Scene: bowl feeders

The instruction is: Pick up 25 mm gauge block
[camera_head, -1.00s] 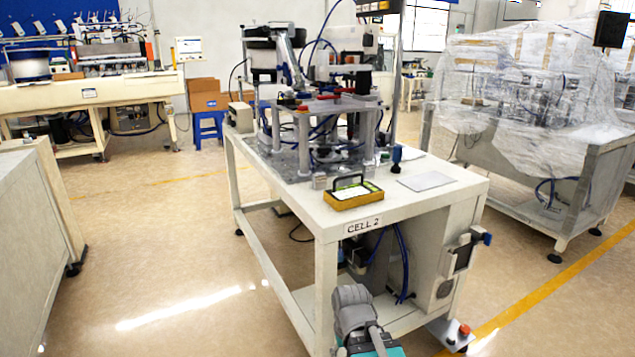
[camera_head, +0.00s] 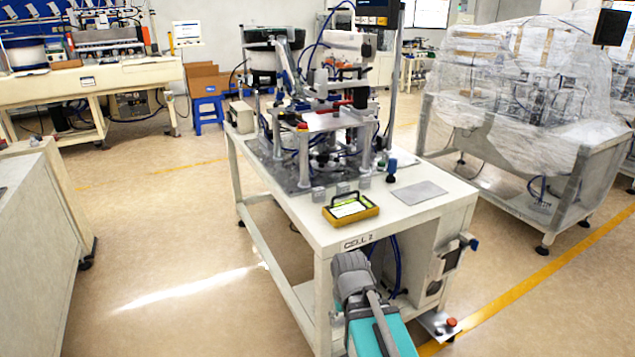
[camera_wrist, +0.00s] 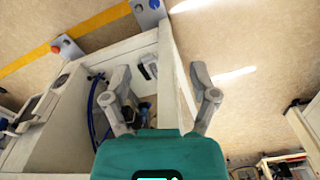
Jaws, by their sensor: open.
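Several small grey metal blocks (camera_head: 343,187) stand in a row at the front edge of the metal base plate on the CELL 2 bench. They are tiny in the head view, and I cannot tell which is the 25 mm gauge block. No block shows in the wrist view. My gripper (camera_wrist: 159,76) is open and empty in the wrist view, its two grey fingers spread wide. It faces the bench's side frame and the floor, apart from the blocks. In the head view my arm stands in front of the bench's near end.
A yellow tray with a black handle (camera_head: 351,208) sits in front of the blocks, and a flat grey plate (camera_head: 419,192) lies to its right. The fixture with posts (camera_head: 335,125) rises behind. A red-button box (camera_head: 452,323) sticks out low at the bench's right.

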